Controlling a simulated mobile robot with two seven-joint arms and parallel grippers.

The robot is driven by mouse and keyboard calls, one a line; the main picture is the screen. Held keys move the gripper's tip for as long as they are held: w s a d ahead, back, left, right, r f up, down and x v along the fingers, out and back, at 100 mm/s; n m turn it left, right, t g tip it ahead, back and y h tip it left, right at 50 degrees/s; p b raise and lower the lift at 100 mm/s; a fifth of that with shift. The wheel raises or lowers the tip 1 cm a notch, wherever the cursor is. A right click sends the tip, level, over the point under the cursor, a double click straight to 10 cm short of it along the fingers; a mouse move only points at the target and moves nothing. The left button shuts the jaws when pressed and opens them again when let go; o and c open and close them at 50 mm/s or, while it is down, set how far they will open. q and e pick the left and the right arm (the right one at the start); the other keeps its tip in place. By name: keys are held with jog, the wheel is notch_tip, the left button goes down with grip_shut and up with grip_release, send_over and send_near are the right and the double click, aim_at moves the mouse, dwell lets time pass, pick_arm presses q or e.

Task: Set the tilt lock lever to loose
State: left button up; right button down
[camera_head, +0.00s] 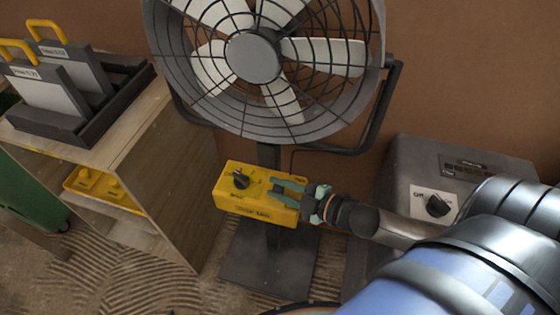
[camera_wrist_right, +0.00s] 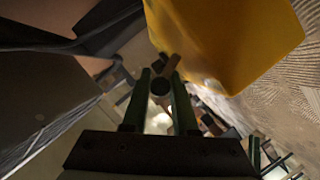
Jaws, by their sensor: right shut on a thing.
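The yellow control box (camera_head: 232,205) is on the stand of the fan (camera_head: 255,60), with a black knob (camera_head: 240,180) on its top left. My right gripper (camera_head: 280,188) reaches in from the right, its green fingers over the right part of the box's top. In the right wrist view, the right gripper (camera_wrist_right: 161,82) is shut on a small dark piece with a round end, which I take as the tilt lock lever (camera_wrist_right: 160,87). The fingers hide most of it in the head view, and its setting cannot be read. The yellow box (camera_wrist_right: 225,40) shows just beyond the fingertips. My left gripper is out of view.
A wooden cabinet (camera_head: 150,150) stands on the left, with a dark rack (camera_head: 75,135) holding boards with yellow handles. A grey unit (camera_head: 400,165) with a black dial (camera_head: 437,206) stands at the right, close to my right arm. The fan's guard is just above the box.

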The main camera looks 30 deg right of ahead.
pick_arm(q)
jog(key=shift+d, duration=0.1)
pick_arm(e)
jog(key=shift+s+a+f+n+h, duration=0.1)
jog(key=shift+s+f+n+h, duration=0.05)
jog(key=shift+n+h, duration=0.15)
jog(key=c, duration=0.7)
grip_release()
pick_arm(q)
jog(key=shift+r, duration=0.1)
pick_arm(e)
jog(key=shift+s, duration=0.1)
